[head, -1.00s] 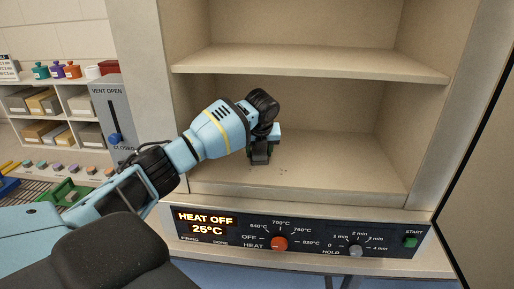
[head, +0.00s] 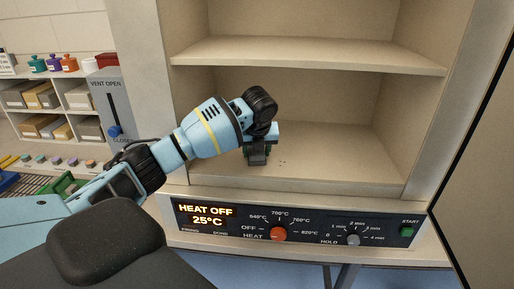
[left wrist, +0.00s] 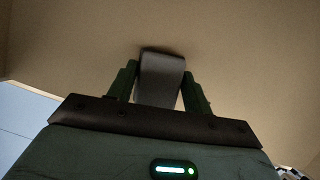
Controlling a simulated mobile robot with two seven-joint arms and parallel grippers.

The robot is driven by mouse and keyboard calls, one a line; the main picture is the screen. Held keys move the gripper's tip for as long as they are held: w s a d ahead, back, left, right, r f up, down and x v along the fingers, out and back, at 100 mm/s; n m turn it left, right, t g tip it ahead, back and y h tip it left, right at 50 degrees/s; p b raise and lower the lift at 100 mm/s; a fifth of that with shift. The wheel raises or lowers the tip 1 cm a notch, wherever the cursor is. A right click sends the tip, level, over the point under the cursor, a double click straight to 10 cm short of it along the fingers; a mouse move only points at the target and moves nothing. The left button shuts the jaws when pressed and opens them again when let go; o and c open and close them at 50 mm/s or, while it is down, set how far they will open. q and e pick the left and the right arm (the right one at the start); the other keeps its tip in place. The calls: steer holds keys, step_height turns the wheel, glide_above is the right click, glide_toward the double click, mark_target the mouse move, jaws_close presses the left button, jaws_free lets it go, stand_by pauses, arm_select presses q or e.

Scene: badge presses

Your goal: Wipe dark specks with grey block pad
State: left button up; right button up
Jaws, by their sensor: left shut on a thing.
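My left gripper (head: 257,150) is inside the lower compartment of the kiln, pointing down at its floor. It is shut on the grey block pad (head: 257,158). In the left wrist view the pad (left wrist: 160,78) sits between the two green fingers, its far end at the beige floor; whether it presses on the floor I cannot tell. A few small dark specks (head: 283,162) lie on the compartment floor (head: 340,165), just right of the pad. Any specks under the pad or gripper are hidden. My right gripper is not in view.
A shelf (head: 310,56) spans above the gripper, and side walls bound the compartment. Below the opening is a control panel (head: 300,225) reading HEAT OFF, 25°C. The open door (head: 480,180) stands at right. A vent lever (head: 114,130) and storage shelves are at left. The floor's right side is clear.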

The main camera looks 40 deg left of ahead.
mark_target(255, 157)
arm_select(q)
steer(key=shift+s+d+f, duration=0.1)
steer(key=shift+s+d, duration=0.35)
steer(key=shift+s, duration=0.25)
steer(key=shift+s+d+f, duration=0.1)
steer(key=shift+s+d, duration=0.35)
steer(key=shift+s, duration=0.25)
steer(key=shift+r, duration=3.15)
